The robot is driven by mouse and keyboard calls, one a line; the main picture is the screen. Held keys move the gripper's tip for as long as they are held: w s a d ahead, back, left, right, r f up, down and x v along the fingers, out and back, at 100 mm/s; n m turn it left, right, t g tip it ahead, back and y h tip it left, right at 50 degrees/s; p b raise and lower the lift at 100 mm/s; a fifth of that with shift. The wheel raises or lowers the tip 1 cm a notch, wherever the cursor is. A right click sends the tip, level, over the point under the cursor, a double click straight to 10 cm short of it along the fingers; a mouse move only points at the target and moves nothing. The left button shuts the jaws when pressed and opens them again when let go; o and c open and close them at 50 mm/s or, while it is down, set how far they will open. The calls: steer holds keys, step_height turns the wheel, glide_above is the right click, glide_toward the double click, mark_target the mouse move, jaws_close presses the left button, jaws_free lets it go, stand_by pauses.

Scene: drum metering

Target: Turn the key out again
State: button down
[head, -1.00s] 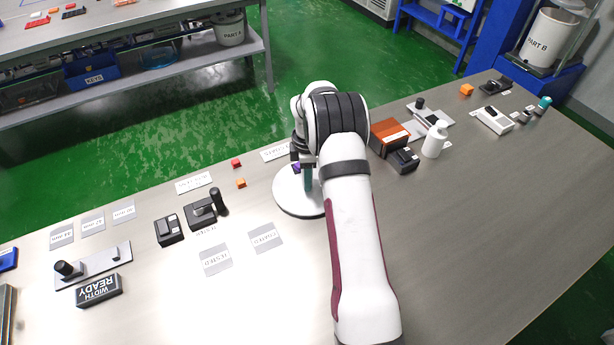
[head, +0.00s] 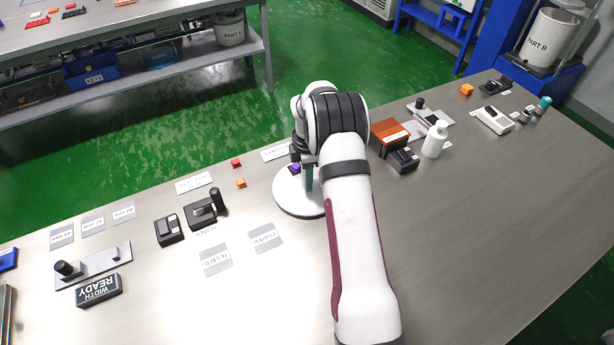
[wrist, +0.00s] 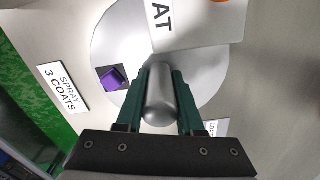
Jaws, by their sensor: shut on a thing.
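My gripper (wrist: 163,70) has green fingers, shut on a smooth grey rounded bar (wrist: 158,100) in the wrist view. In the head view my gripper (head: 309,180) points down over the white round disc (head: 290,200), and my own arm hides much of it. A small purple block (wrist: 117,78) on a dark patch lies on the white disc (wrist: 104,45), left of the fingers in the wrist view. It also shows in the head view (head: 295,169). I cannot tell which thing is the key, or whether the bar touches the disc.
A white "AT" panel (wrist: 200,22) lies ahead of the fingertips. A "SPRAY 3 COATS" label (wrist: 62,88) lies beside the disc. Orange-brown box (head: 388,137), black block (head: 404,161) and white bottle (head: 434,140) stand right of my arm. The front right table is clear.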

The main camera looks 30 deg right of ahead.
steer(key=c, duration=0.8)
jaws_free()
steer(key=shift+r, duration=0.1)
step_height(320, 180, up, 16)
steer(key=shift+f, duration=0.15)
steer(key=s+a+r+m+y, duration=0.1)
steer(key=s+a+r+m, duration=0.3)
steer(key=s+a+m, duration=0.55)
steer(key=s+a+r+m, duration=0.4)
steer(key=s+a, duration=0.3)
steer(key=s, duration=0.5)
steer(key=s+a+f+m, duration=0.1)
steer(key=s+m, duration=0.1)
steer(key=s, duration=0.2)
steer(key=s+a+f+m, duration=0.1)
steer(key=s+f+m, duration=0.1)
steer(key=s+m, duration=0.1)
steer(key=s+a+f+m, duration=0.1)
steer(key=s+m, duration=0.1)
steer(key=s, duration=0.3)
steer(key=shift+s+a+f+y, duration=0.2)
steer(key=shift+s+a+y, duration=0.05)
steer(key=shift+s+y, duration=0.15)
